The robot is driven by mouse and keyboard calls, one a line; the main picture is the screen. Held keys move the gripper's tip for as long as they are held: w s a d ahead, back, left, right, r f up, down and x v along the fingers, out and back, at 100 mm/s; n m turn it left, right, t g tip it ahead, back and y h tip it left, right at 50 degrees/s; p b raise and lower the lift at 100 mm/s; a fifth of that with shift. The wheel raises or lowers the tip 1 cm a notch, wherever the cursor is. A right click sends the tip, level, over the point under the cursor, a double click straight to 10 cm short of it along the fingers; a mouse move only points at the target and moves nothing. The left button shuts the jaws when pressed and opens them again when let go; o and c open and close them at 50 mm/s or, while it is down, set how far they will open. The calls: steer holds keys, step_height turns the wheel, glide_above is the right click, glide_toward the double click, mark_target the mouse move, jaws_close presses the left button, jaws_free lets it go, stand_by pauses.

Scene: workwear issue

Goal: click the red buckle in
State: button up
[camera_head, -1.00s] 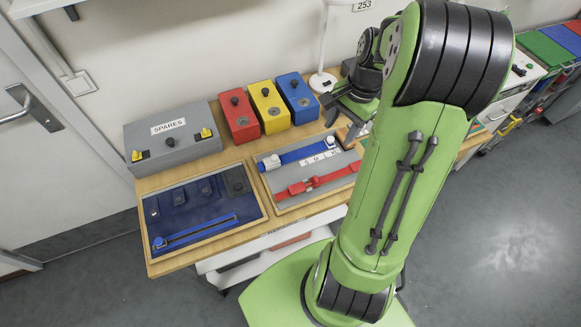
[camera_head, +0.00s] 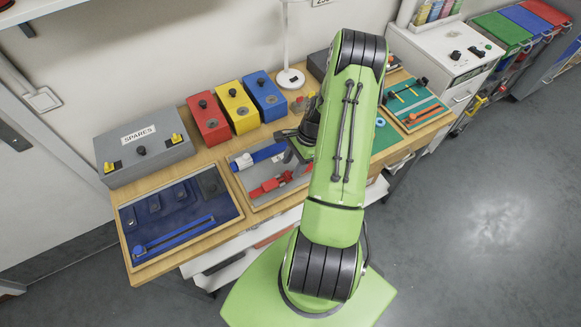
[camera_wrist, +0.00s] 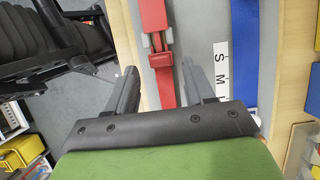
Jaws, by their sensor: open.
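The red buckle (camera_head: 270,185) lies on its red strap on a grey tray (camera_head: 262,203) on the bench. In the wrist view the red buckle (camera_wrist: 157,58) shows grey pieces at its sides; I cannot tell whether its halves are joined. My gripper (camera_wrist: 159,70) is open, with one finger on each side of the red strap, near the buckle. Contact and height above the strap cannot be told. In the head view my arm hides the right part of the strap and most of my gripper (camera_head: 299,150).
A blue strap (camera_wrist: 244,60) and a white S-M size label (camera_wrist: 220,62) lie right of the red strap in the wrist view. A navy tray (camera_head: 200,222) lies left. Red, yellow (camera_head: 237,107) and blue boxes and a grey SPARES box (camera_head: 150,158) stand behind.

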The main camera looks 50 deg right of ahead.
mark_target(288, 175)
steer(key=shift+x, duration=1.2)
jaws_close()
